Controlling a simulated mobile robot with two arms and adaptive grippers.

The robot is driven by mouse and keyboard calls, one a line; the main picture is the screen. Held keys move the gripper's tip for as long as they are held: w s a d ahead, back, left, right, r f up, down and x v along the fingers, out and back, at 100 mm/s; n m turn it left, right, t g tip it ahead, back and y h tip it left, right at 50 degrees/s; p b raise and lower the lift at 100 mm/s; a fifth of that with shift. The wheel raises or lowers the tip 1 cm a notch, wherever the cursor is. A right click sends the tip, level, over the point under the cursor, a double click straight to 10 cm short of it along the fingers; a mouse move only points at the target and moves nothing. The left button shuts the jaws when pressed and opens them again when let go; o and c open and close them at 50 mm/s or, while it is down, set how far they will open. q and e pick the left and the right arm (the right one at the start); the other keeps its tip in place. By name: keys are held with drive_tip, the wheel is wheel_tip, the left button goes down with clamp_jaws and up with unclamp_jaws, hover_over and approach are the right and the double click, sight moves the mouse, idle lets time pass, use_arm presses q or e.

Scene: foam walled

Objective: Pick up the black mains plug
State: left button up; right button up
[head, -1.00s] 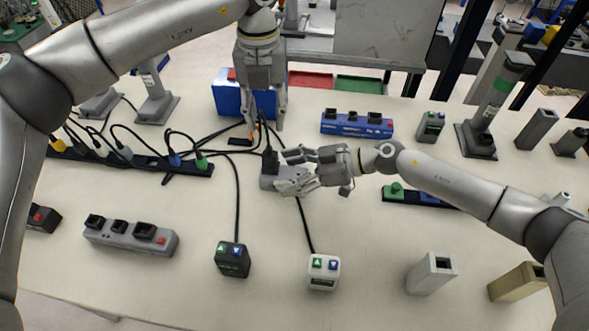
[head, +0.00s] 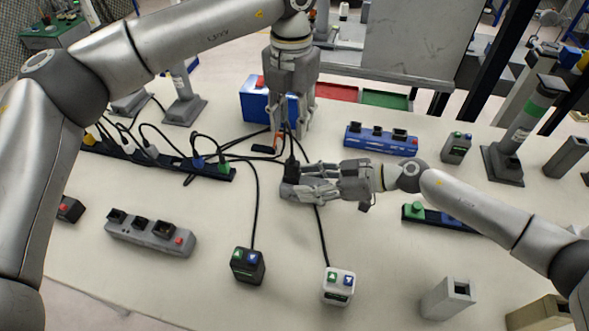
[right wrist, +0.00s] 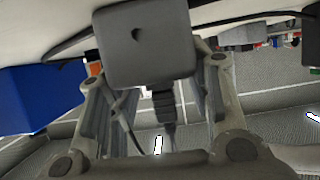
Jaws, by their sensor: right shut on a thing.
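The black mains plug (head: 291,171) stands upright near the middle of the table in the head view, its cable running up from its top. A grey block (head: 288,193) is beneath it, partly behind my fingers; I cannot tell if they touch. My right gripper (head: 299,179) comes in from the right, shut on the plug. The right wrist view, upside down, shows the plug's dark body (right wrist: 148,50) and ribbed cable neck between the fingers. My left gripper (head: 289,132) points down just above the plug, fingers apart, with the cable passing between or behind them.
A black power strip (head: 180,165) with tangled cables lies left. A grey strip (head: 150,236), a black switch box (head: 247,266) and a white switch box (head: 338,287) stand in front. A blue strip (head: 381,140) lies behind right.

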sight(292, 156)
use_arm(q)
drive_tip(key=m, duration=0.2)
drive_tip(key=r+m, duration=0.1)
drive_tip(key=m, duration=0.3)
drive_tip(key=shift+r, duration=0.25)
wheel_tip(292, 156, down, 11)
drive_tip(key=m, duration=0.7)
drive_tip(key=shift+r, duration=0.2)
clamp_jaws()
